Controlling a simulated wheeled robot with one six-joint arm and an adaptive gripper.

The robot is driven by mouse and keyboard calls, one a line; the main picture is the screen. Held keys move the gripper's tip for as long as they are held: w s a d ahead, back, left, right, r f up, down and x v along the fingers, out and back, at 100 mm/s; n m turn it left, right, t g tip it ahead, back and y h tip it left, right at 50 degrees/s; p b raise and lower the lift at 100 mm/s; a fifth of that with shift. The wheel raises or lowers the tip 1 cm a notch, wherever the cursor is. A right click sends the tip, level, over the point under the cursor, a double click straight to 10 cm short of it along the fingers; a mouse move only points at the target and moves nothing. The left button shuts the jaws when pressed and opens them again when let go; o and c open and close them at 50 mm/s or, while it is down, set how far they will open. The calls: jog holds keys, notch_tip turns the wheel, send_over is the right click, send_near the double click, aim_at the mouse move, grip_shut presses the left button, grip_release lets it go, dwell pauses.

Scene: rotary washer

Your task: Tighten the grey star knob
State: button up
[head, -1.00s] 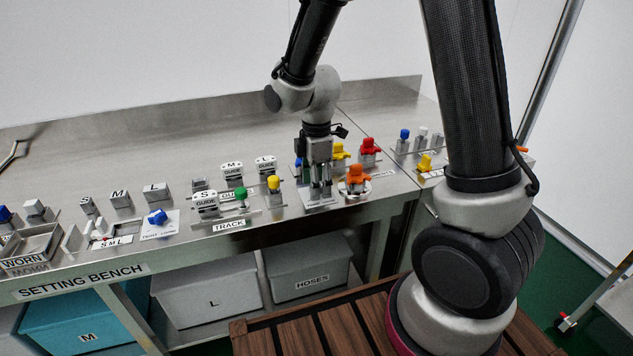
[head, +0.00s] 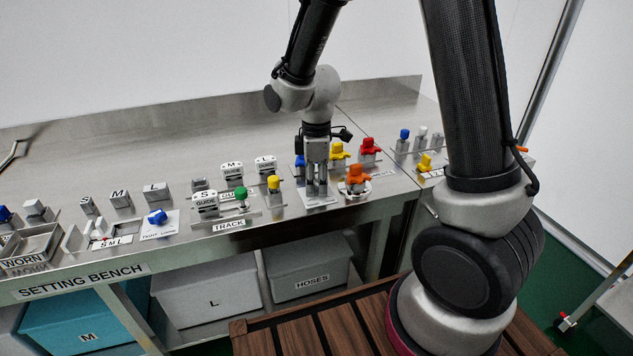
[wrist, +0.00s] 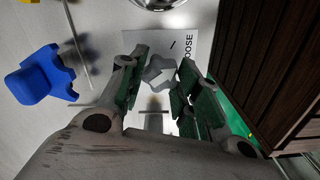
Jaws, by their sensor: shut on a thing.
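The grey star knob (wrist: 160,73) shows in the wrist view between my two fingers, over a white card (wrist: 184,44) with partly visible lettering ending in "OOSE". In the head view my gripper (head: 317,188) points straight down over the white card (head: 320,203) at the bench's front edge, and its fingers hide the knob. My gripper is shut on the knob; its green-padded fingers (wrist: 165,88) stand on either side of it.
A blue part (wrist: 40,75) lies left of the fingers in the wrist view. An orange knob (head: 357,175) stands close right of my gripper in the head view. Yellow (head: 273,184) and green (head: 241,194) knobs stand to its left on the track fixture.

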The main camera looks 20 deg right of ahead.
jog(key=m, duration=0.4)
jog(key=shift+m, duration=0.3)
jog(key=m, duration=1)
jog(key=shift+w, duration=0.1)
jog(key=shift+d+m, duration=0.1)
jog(key=shift+m, duration=2.1)
jog(key=o, duration=1)
